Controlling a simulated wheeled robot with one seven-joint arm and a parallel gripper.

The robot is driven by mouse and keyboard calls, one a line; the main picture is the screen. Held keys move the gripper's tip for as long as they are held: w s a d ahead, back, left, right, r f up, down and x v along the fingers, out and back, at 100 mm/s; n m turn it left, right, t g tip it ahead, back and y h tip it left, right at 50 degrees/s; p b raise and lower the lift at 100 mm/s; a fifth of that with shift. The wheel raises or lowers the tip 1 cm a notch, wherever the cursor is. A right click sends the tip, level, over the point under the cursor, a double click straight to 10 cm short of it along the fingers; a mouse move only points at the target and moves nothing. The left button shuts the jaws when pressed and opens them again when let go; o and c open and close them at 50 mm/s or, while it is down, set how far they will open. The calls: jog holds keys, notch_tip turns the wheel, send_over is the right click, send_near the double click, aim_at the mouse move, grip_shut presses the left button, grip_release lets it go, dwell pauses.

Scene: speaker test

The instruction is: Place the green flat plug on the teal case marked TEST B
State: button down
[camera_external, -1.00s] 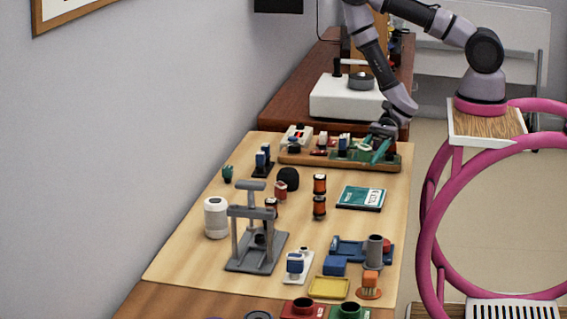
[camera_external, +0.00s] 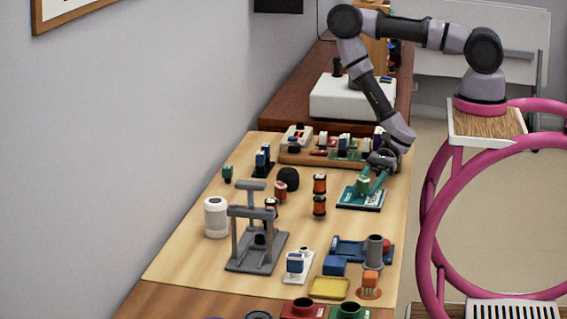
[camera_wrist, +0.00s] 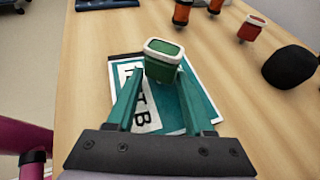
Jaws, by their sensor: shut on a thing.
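The green flat plug (camera_wrist: 163,60) is between the fingertips of my gripper (camera_wrist: 160,85) in the wrist view, with its pale-rimmed green top facing up. My gripper is shut on it. The teal case (camera_wrist: 196,100) lies flat on the table directly below, its white label partly hidden by the fingers and plug; "T B" can be read on it. In the external view, my gripper (camera_external: 371,179) holds the plug (camera_external: 362,186) over the teal case (camera_external: 352,203). I cannot tell whether the plug touches the case.
A long wooden tray (camera_external: 300,158) with several small plugs stands behind the case. Orange-and-black cylinders (camera_external: 319,195) stand to its left, with a black dome (camera_external: 288,178) beyond. A blue holder (camera_external: 350,247) with a grey cylinder is in front. Bare table lies around the case.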

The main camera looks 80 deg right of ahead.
jog(key=shift+c, duration=1.4)
grip_release()
jog(key=shift+f, duration=0.1)
jog(key=shift+d+r, duration=0.25)
jog(key=v, duration=1.1)
jog(key=shift+s+d, duration=0.15)
jog(key=shift+s, duration=0.1)
notch_tip(320, 180, up, 23)
jog(key=w+n+g, duration=0.2)
jog(key=n+g, duration=0.4)
jog(key=n, duration=0.6)
jog(key=s+d+r+n+t+h, duration=0.3)
jog(key=d+r+t+h, duration=0.1)
jog(key=r, duration=0.8)
jog(key=s+d+r+n+t+h, duration=0.3)
jog(key=d+r+h, duration=0.3)
jog(key=r, duration=0.5)
jog(key=shift+s+r+t, duration=0.2)
jog(key=shift+r+t, duration=0.2)
jog(key=shift+t, duration=0.1)
